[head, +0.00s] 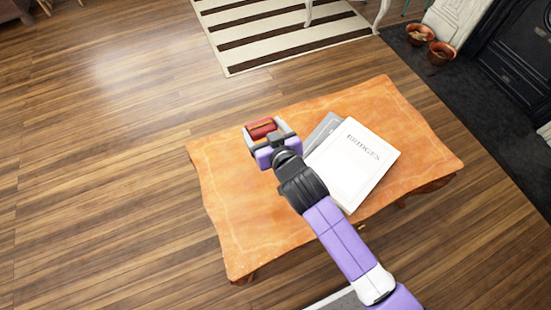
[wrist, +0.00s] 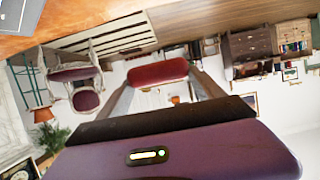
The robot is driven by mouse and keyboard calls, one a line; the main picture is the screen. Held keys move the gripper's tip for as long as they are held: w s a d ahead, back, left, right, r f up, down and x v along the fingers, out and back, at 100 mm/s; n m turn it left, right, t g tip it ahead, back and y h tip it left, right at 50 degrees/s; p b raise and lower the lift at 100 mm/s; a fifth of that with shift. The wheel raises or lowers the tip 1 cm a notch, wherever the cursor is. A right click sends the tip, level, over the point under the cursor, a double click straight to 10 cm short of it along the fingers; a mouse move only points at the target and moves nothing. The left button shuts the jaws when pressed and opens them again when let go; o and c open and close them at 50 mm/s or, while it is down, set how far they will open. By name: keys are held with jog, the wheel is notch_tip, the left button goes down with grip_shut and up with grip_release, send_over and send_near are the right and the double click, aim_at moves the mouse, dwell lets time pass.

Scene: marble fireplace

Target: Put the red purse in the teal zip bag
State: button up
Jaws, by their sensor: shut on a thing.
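The red purse (head: 262,128) is between the fingers of my gripper (head: 268,132), above the left part of the wooden table in the head view. In the wrist view the red purse (wrist: 158,72) sits between the two fingertips (wrist: 160,85), and my gripper is shut on it. I do not see the teal zip bag in either view.
The orange wooden table (head: 235,215) carries a white book (head: 352,165) marked BRIDGES and a grey item (head: 322,130) partly under it. The table's left and front parts are bare. A striped rug (head: 270,40) and clay pots (head: 438,52) lie beyond.

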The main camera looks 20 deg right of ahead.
notch_tip(320, 180, down, 18)
jog(key=b, duration=0.6)
jog(key=shift+r, duration=0.1)
jog(key=o, duration=1.4)
jog(key=shift+s, duration=0.2)
jog(key=v, duration=1.1)
jog(key=shift+s+r+p, duration=0.25)
jog(key=shift+s+p, duration=0.05)
jog(key=shift+p, duration=0.05)
